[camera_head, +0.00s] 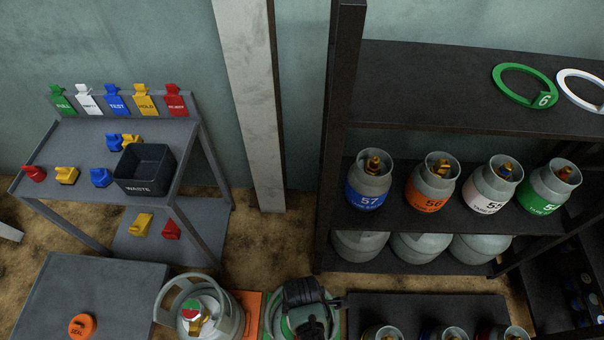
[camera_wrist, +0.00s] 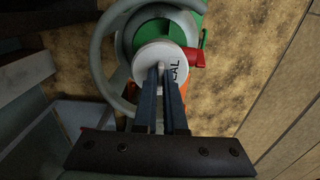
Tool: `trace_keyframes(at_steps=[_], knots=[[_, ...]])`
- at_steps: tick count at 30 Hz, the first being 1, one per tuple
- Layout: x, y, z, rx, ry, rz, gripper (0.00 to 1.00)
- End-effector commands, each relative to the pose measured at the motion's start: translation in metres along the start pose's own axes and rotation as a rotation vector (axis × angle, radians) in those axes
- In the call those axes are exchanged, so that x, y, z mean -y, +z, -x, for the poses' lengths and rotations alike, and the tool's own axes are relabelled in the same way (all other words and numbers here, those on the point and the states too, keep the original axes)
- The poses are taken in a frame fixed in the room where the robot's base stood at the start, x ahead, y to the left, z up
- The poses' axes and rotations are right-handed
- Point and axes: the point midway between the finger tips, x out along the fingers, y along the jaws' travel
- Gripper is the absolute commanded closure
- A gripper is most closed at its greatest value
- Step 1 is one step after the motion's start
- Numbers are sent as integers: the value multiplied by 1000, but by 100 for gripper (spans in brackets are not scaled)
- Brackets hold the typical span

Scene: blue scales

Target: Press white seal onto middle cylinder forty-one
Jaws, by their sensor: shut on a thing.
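A white round seal (camera_wrist: 148,58) with part of the word SEAL showing is in the wrist view. My gripper (camera_wrist: 164,70) is shut on it. Behind the seal is a cylinder with a green part (camera_wrist: 165,12), a grey guard ring and a red piece (camera_wrist: 196,58) at its right. I cannot tell whether the seal touches the valve. In the head view my gripper (camera_head: 305,292) is over this middle cylinder (camera_head: 281,328) at the bottom edge and hides its top and the seal. No number shows on the cylinder.
A grey cylinder (camera_head: 238,318) with a red and green top stands just left. An orange seal (camera_head: 82,326) lies on a low grey table (camera_head: 65,285). A black shelf (camera_head: 430,95) with several numbered cylinders is at right. A waste bin (camera_head: 146,186) stands on the left rack.

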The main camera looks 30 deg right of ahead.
Motion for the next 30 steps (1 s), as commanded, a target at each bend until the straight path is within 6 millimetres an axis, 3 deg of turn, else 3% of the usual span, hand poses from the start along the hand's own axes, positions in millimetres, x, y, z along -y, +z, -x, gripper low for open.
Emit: trace_keyframes(at_steps=[20, 21, 26, 30], knots=[[0, 0, -18, 0, 0, 0, 100], [0, 0, -16, 0, 1, 0, 85], [0, 0, -16, 0, 0, 0, 57], [0, 0, -16, 0, 0, 0, 57]])
